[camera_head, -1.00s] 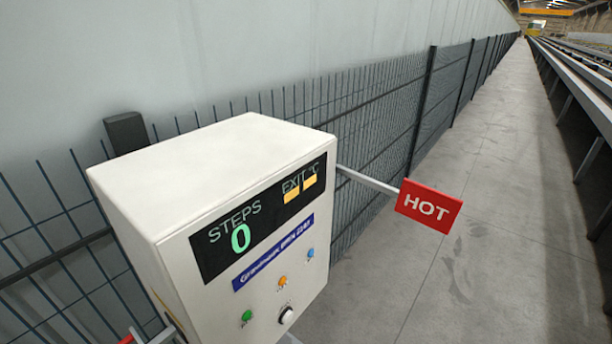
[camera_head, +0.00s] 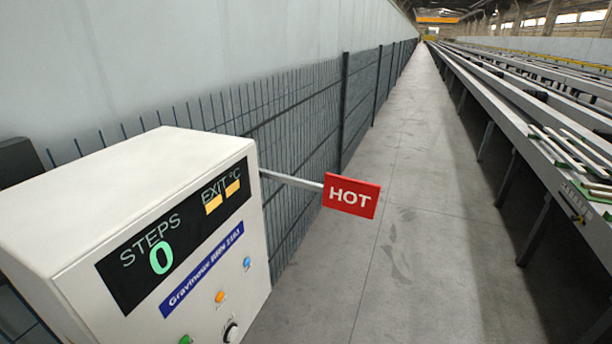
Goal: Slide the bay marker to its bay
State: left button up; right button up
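The runout table (camera_head: 520,100) runs away along the right side, on grey legs. Several pale bars and green strips (camera_head: 575,150) lie on its near end. A small plate or scale (camera_head: 573,202) shows on the table's side rail, too small to read. I cannot make out which thing is the bay marker, or any bay. Neither of my grippers is in view.
A white control box (camera_head: 120,200) stands close at the left; its display reads STEPS 0. A red HOT sign (camera_head: 351,196) sticks out from it on a rod. A mesh fence (camera_head: 300,130) lines the left wall. The concrete aisle (camera_head: 400,230) is clear.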

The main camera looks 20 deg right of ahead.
aim_at(579, 219)
jog(key=z, duration=2.55)
